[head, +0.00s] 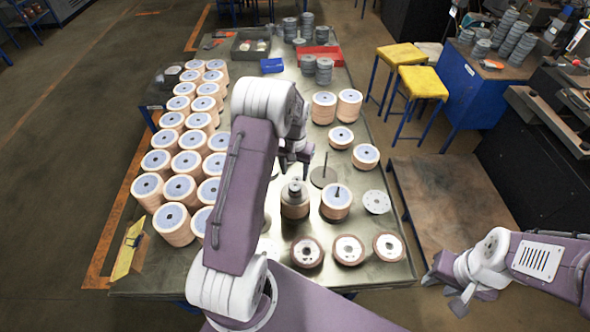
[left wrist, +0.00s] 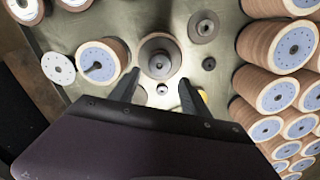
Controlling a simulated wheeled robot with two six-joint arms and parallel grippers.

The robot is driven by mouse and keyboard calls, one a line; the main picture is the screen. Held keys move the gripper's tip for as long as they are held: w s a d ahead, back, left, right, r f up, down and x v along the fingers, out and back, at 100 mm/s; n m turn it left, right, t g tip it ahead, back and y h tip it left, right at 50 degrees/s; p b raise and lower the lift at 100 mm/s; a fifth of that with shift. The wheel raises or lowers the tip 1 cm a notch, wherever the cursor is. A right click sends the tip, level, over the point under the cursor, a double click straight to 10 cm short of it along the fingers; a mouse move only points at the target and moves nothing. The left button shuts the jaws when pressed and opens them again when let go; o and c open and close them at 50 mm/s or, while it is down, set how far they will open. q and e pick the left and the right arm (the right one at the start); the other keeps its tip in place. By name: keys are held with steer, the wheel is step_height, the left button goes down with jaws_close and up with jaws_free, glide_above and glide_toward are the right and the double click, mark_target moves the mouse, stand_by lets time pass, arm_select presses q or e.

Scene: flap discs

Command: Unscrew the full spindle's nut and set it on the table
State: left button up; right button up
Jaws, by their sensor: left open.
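The full spindle's stack of brown discs (head: 295,207) stands on the table, with a grey metal nut (head: 294,187) on top. In the left wrist view the stack (left wrist: 146,76) and its round nut (left wrist: 158,62) are near the top centre. My left gripper (head: 294,172) is above and just behind the nut in the head view. Its fingers (left wrist: 156,92) are open and apart, with nothing between them. My right gripper (head: 447,290) is off the table's right side, its fingers apart and empty.
A second stack with a bare rod (head: 337,202) stands close right of the full spindle. An empty spindle (head: 323,176) stands behind it. Many tall disc stacks (head: 181,188) fill the left side. Several loose discs (head: 348,250) lie in front. The table's (head: 375,275) front right is partly bare.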

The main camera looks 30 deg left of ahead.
mark_target(295, 186)
arm_select(q)
steer(key=shift+s+d+f+b, duration=0.15)
steer(key=shift+f+b, duration=0.15)
steer(key=shift+f, duration=0.2)
steer(key=shift+s+f+b, duration=0.15)
steer(key=shift+f+b, duration=0.15)
steer(key=shift+f, duration=0.15)
steer(key=f, duration=0.1)
steer(key=f+b, duration=0.2)
steer(key=shift+w+f, duration=0.25)
steer(key=shift+f, duration=0.05)
steer(key=shift+s+f+b, duration=0.1)
steer(key=shift+f+b, duration=0.5)
